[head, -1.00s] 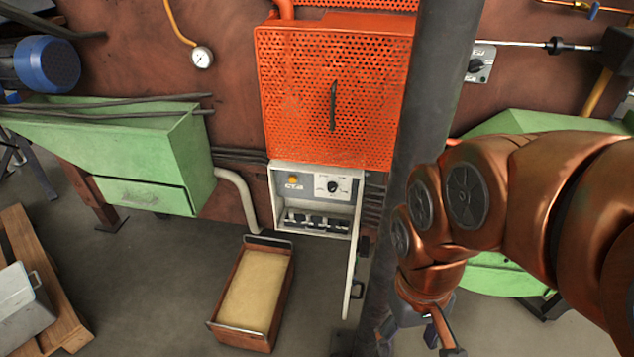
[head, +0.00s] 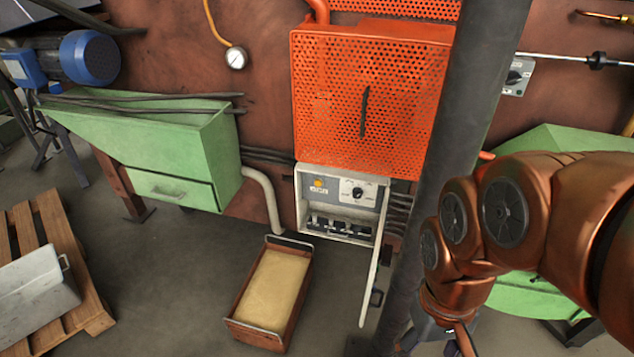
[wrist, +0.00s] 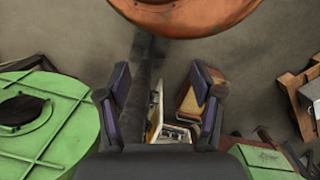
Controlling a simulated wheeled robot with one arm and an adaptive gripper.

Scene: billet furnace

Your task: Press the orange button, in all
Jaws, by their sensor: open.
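The orange button (head: 318,183) is a small round spot on the upper left of a pale control box (head: 341,202), under an orange perforated guard. The box also carries a black rotary knob (head: 358,192) and a row of dark switches below, and its door (head: 375,282) hangs open at the right. In the wrist view my gripper (wrist: 161,78) is open and empty, pointing down with floor between its fingers. The control box shows small below the fingers there; the button cannot be made out. In the head view my gripper is mostly cut off at the bottom edge.
A dark post (head: 455,150) stands between the box and my arm. A wooden box of sand-coloured material (head: 287,337) sits on the floor before the panel. A green hopper (head: 178,188) is left, a pallet (head: 98,313) and grey bin (head: 36,297) lower left.

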